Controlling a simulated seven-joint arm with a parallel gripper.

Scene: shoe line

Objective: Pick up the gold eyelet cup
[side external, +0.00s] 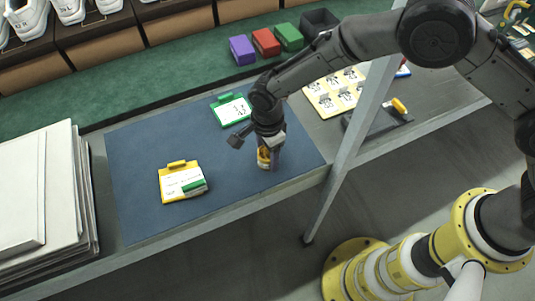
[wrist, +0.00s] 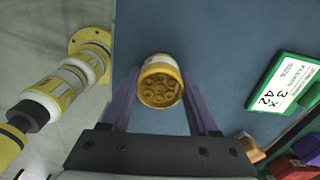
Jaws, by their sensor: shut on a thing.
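The gold eyelet cup (wrist: 160,82) is a short round cup with a pale band and several small round gold shapes at its open top. In the wrist view it sits between the two fingers of my gripper (wrist: 163,105). In the side view the cup (side external: 264,158) shows at the fingertips of my gripper (side external: 268,154), over the blue mat (side external: 235,182) near its right front part. My gripper is shut on the cup. The fingers partly hide it in the side view, and I cannot tell whether it touches the mat.
A green card holder (side external: 231,109) lies behind my gripper, and a yellow one (side external: 182,181) with a green piece lies to the left. Purple, red and green bins (side external: 266,42) stand behind. A grey post (side external: 352,140) rises right of my gripper. White boards (side external: 40,195) are stacked left.

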